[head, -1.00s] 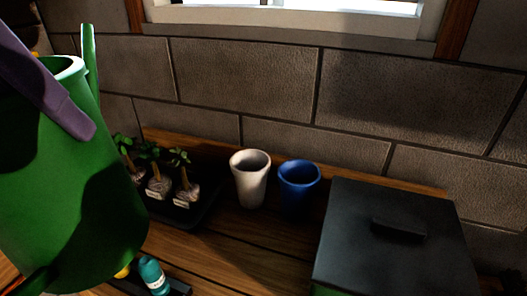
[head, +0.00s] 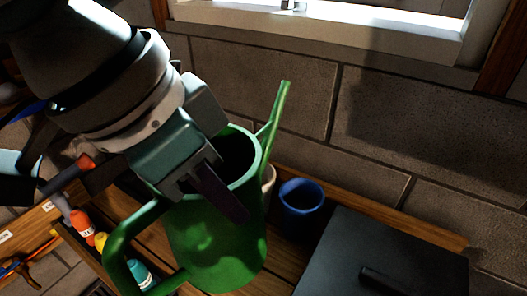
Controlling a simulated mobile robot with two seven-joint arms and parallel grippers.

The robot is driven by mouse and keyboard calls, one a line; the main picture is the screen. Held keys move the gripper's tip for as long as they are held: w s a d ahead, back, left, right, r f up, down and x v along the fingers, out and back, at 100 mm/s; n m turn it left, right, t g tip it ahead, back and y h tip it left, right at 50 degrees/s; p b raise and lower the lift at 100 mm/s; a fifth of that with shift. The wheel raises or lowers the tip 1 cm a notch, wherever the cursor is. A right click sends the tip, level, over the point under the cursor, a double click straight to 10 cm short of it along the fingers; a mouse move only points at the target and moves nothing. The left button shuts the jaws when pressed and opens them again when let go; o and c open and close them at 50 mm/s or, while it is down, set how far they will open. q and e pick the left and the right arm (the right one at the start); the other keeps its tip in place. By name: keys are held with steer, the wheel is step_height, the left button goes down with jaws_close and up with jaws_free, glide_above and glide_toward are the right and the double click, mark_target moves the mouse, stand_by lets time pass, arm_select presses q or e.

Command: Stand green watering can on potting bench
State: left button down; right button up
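The green watering can (head: 213,250) is upright or nearly so in the middle of the head view. Its spout points up and away, and its looped handle is at the left. My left gripper (head: 205,190) is at the can's rim, with one dark finger over the outer wall; the other finger is hidden. It appears shut on the can. The wooden potting bench (head: 287,263) shows behind and around the can. The can's base is near the bottom edge of the view, and I cannot tell whether it touches the bench. My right gripper is not in view.
A blue pot (head: 301,209) stands just right of the can, with a white pot (head: 269,184) mostly hidden behind it. A dark lidded box (head: 385,255) fills the right. Orange-red (head: 82,226), yellow (head: 101,241) and teal (head: 138,274) bottles are at the left.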

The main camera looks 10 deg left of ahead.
mark_target(241, 284)
arm_select(q)
step_height(241, 284, down, 15)
steer(key=shift+w+r+b, duration=0.1)
steer(key=shift+b, duration=0.9)
steer(key=shift+d+f+b, duration=0.1)
steer(key=shift+f+b, duration=0.35)
steer(key=shift+f, duration=1.75)
steer(key=c, duration=1.4)
jaws_free()
steer(key=shift+f, duration=0.1)
steer(key=o, duration=0.3)
